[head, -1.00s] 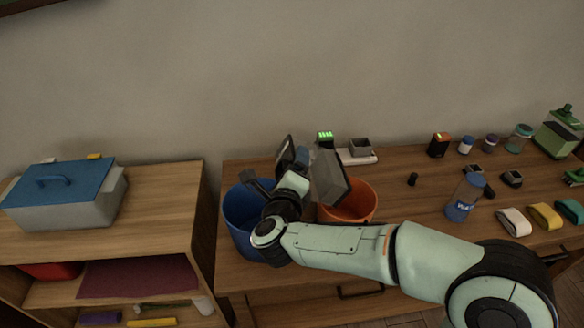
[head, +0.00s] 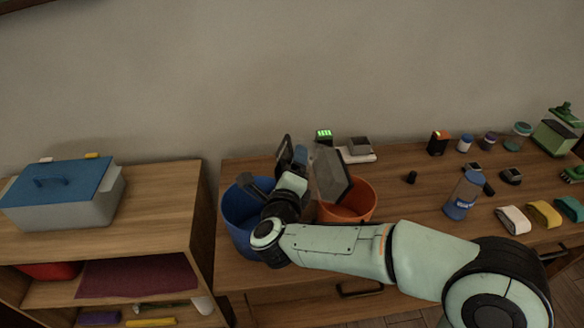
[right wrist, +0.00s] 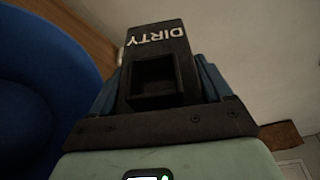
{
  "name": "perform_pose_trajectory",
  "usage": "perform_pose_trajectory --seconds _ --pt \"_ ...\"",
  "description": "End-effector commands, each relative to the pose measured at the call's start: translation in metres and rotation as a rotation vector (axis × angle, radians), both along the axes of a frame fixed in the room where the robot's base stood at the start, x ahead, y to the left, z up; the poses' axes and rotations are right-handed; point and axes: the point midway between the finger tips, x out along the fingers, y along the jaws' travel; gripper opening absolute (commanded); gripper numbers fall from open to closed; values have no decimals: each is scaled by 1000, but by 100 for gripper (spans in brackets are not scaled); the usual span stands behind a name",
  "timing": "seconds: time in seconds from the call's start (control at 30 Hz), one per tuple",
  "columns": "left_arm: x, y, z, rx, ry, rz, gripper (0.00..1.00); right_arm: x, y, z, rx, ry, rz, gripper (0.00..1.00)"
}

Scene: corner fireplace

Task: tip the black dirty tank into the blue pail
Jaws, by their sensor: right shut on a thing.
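The black dirty tank (right wrist: 150,52), marked DIRTY, fills the middle of the right wrist view between the blue fingers of my right gripper (right wrist: 160,85), which is shut on it. In the head view my right gripper (head: 301,155) is raised at the back, above and right of the blue pail (head: 237,205). A grey, tilted box-like body (head: 332,176), apparently the tank's, shows beside it, overlapping the orange bucket. The blue pail (right wrist: 45,95) is large at the left of the wrist view. My forearm and wrist hide part of it, and its inside is barely visible.
The orange bucket (head: 359,200) stands right of the blue pail. A dock with a grey cup (head: 359,148) is behind it. A water bottle (head: 464,195), jars and coloured rolls occupy the right. A lidded box (head: 65,200) sits on the left cabinet.

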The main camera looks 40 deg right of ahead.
Motion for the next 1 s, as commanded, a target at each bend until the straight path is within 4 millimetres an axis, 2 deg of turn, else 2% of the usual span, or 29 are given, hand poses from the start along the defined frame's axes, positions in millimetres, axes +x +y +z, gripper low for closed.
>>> perform_pose_trajectory --seconds 1.0 --pt "-1 0 -7 1 4 0 99 -1 -1 -7 -107 64 -1 17"
